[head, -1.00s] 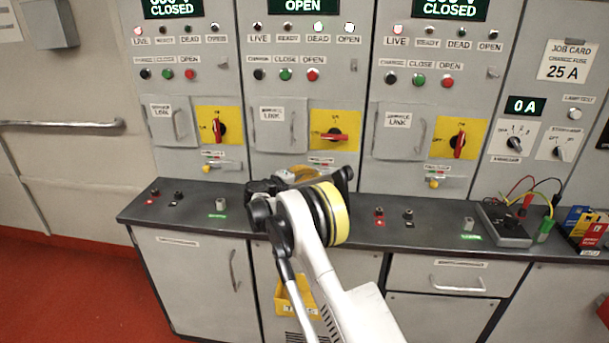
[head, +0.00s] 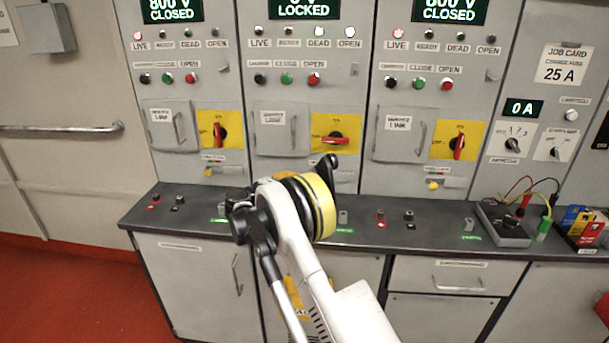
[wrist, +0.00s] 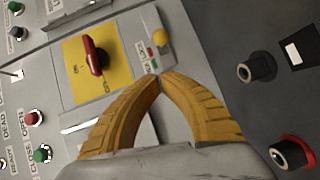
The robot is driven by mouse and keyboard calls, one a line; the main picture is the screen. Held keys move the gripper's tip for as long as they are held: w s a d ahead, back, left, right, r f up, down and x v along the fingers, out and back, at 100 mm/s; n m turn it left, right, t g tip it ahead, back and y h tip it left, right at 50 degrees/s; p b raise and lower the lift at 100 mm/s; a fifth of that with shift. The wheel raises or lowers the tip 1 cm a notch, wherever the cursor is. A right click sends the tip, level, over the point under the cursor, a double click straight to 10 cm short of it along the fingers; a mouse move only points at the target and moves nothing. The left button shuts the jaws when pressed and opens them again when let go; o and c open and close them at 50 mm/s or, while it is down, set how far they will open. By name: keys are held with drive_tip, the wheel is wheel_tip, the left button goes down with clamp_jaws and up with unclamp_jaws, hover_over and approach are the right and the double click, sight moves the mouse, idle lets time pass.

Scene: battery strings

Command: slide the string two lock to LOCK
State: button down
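The string two panel (head: 303,100) is the middle one in the head view; its display (head: 303,10) reads LOCKED. Its red switch handle (head: 336,138) lies sideways on a yellow plate. The lock's yellow knob (wrist: 158,37) shows in the wrist view, beside a small red and green label; my arm hides it in the head view. My gripper (wrist: 158,77) has its yellow fingers together at the tips, with nothing between them. The tips appear a little apart from the knob.
Similar panels stand left (head: 185,100) and right (head: 430,100), both showing CLOSED. The dark counter (head: 380,228) runs below, with small studs on it. A meter with leads (head: 507,222) and a box of coloured items (head: 583,225) sit at the right.

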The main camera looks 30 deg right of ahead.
drive_tip(key=shift+p+v, duration=0.45)
drive_tip(key=shift+v, duration=1.8)
drive_tip(key=shift+w+a+f, duration=0.1)
drive_tip(key=shift+f, duration=0.1)
